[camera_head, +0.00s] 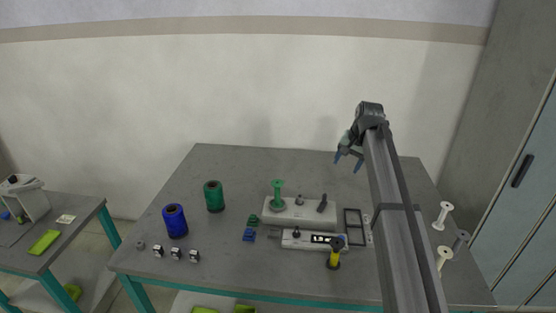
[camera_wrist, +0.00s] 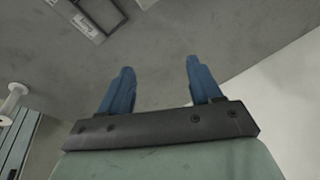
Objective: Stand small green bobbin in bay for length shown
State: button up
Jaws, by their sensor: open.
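A small green bobbin (camera_head: 277,196) stands upright on the left end of the pale winder block (camera_head: 300,221). A black-framed rack with open bays (camera_head: 345,226) lies right of the block; part of a dark frame (camera_wrist: 101,14) also shows at the top of the wrist view. A display (camera_head: 322,239) sits on the front pale unit; its digits are too small to read. My gripper (camera_head: 349,162) is open and empty, raised over the back right of the table, apart from the bobbin. Its blue fingers (camera_wrist: 158,85) are spread in the wrist view with nothing between them.
Large green (camera_head: 214,196) and blue (camera_head: 175,221) spools stand at left. Small marked blocks (camera_head: 176,253) line the front left. A yellow-and-black item (camera_head: 334,256) stands before the display. Pale bobbins (camera_head: 442,216) stand right of my arm. The back of the table is clear.

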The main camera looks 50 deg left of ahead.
aim_at(277, 183)
jog(key=s+a+r+n+h, duration=0.1)
jog(key=s+a, duration=0.3)
jog(key=s, duration=0.2)
jog(key=s+a+r+n+h, duration=0.1)
jog(key=s+a+n, duration=0.1)
jog(key=s, duration=0.5)
jog(key=s+a+r+n+h, duration=0.1)
jog(key=s+a, duration=0.4)
jog(key=s, duration=0.2)
jog(key=shift+s+a+g, duration=0.15)
jog(key=shift+a+g, duration=0.2)
jog(key=shift+g, duration=0.05)
jog(key=shift+s+f, duration=0.1)
jog(key=shift+f, duration=3.7)
jog(key=shift+c, duration=0.4)
jog(key=shift+r, duration=0.1)
jog(key=c, duration=0.6)
jog(key=shift+c, duration=0.2)
jog(key=shift+r, duration=0.15)
jog(key=shift+r, duration=2.3)
